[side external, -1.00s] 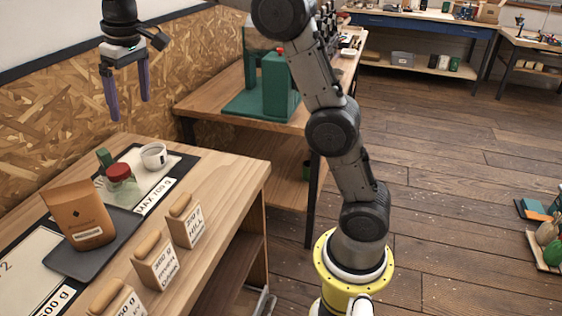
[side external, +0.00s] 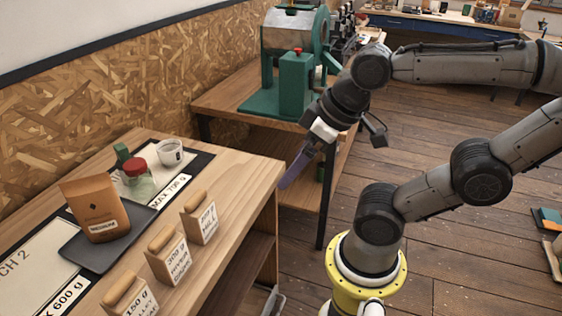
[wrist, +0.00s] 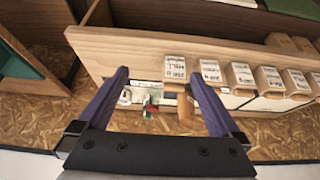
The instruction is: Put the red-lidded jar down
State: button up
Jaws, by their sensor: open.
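The red-lidded jar (side external: 137,180), with a clear greenish body, stands upright on the pale panel marked MAX 700 g (side external: 185,190) on the wooden bench. It is small in the wrist view, where its red lid (wrist: 147,103) shows between my fingers. My gripper (side external: 287,182) is open and empty, in the air beyond the bench's right end, well apart from the jar. Its purple fingers spread apart in the wrist view (wrist: 162,76). In the side view one finger mostly hides the other.
A green object (side external: 123,154) and a white cup (side external: 170,152) stand close to the jar. A brown pouch (side external: 95,210) stands on a dark tray (side external: 85,252). Several labelled wooden-handled blocks (side external: 200,220) line the front edge. A green machine (side external: 293,85) stands on the table behind.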

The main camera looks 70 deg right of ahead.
jog(key=shift+s, duration=0.1)
dwell(0.3)
jog(key=w+r+t, duration=0.9)
jog(key=w+r, duration=0.5)
jog(key=w, duration=0.4)
jog(key=n+t+y, duration=0.3)
jog(key=t+y, duration=0.1)
jog(key=t, duration=0.1)
send_over(144, 166)
jog(key=s+a, duration=0.1)
jog(key=s, duration=0.4)
notch_tip(144, 166, down, 9)
jog(key=shift+m+g+h, duration=0.6)
jog(key=shift+g, duration=0.3)
jog(key=f, duration=0.6)
jog(key=d+f, duration=0.1)
jog(key=f, duration=1.1)
jog(key=shift+w+d+f, duration=0.2)
jog(key=shift+w+d, duration=0.1)
jog(key=shift+w+f, duration=0.1)
jog(key=shift+w, duration=0.15)
jog(key=w, duration=0.4)
jog(key=w+a, duration=0.1)
jog(key=w, duration=0.1)
jog(key=shift+w, duration=0.4)
